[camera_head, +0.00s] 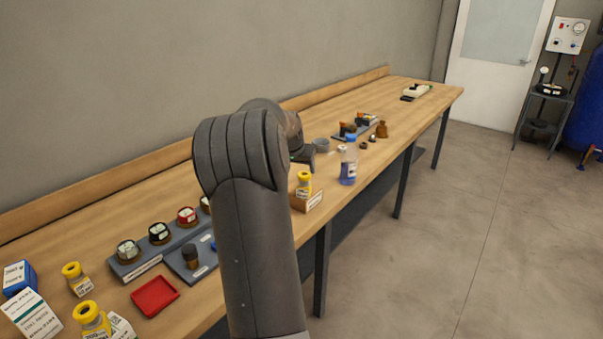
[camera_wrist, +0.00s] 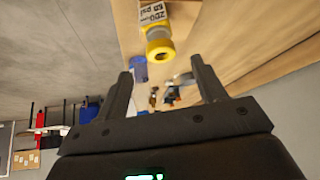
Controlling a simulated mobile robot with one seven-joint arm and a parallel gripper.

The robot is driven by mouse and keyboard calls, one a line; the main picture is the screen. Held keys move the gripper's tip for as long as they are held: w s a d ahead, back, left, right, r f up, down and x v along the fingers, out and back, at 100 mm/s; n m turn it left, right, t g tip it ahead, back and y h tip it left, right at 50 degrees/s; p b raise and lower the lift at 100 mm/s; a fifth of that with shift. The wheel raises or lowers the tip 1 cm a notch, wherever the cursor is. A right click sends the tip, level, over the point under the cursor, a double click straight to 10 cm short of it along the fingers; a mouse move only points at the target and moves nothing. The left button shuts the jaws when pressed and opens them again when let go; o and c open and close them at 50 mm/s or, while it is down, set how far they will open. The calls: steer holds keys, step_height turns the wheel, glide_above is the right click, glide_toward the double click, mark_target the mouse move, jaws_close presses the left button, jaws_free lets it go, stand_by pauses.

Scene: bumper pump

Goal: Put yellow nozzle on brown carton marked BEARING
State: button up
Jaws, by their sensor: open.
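A yellow nozzle (camera_head: 304,183) with a pale label appears upright on top of a small brown carton (camera_head: 312,201) near the bench's front edge. The carton's white label is too small to read. In the wrist view the nozzle (camera_wrist: 159,50) shows its yellow end and a label reading "ZDU 65 psi", with brown carton (camera_wrist: 184,22) around it. My gripper (camera_wrist: 162,70) is open and empty, with the nozzle beyond its fingertips and no contact visible. In the head view my arm hides most of the gripper.
Two more yellow-topped pieces (camera_head: 75,275) (camera_head: 91,316) stand at the front left beside a red tray (camera_head: 155,296). Grey holders with round gauges (camera_head: 158,234) lie left of my arm. Bench beyond is partly clear.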

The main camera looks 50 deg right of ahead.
steer(key=s+a+r+n+t+y, duration=0.1)
steer(key=a+r+n+y, duration=0.2)
steer(key=a, duration=1.2)
steer(key=a+r+n+t+y, duration=0.1)
steer(key=a+r+n+t, duration=0.35)
steer(key=a, duration=1.15)
steer(key=s+a+f+n+g+y, duration=0.1)
steer(key=s+a+n, duration=0.2)
steer(key=s+a, duration=0.6)
steer(key=s+a+f+n+g+y, duration=0.1)
steer(key=s+a+n, duration=0.2)
steer(key=s+a, duration=0.6)
steer(key=a, duration=0.6)
steer(key=shift+a+f, duration=0.15)
steer(key=shift+f, duration=0.05)
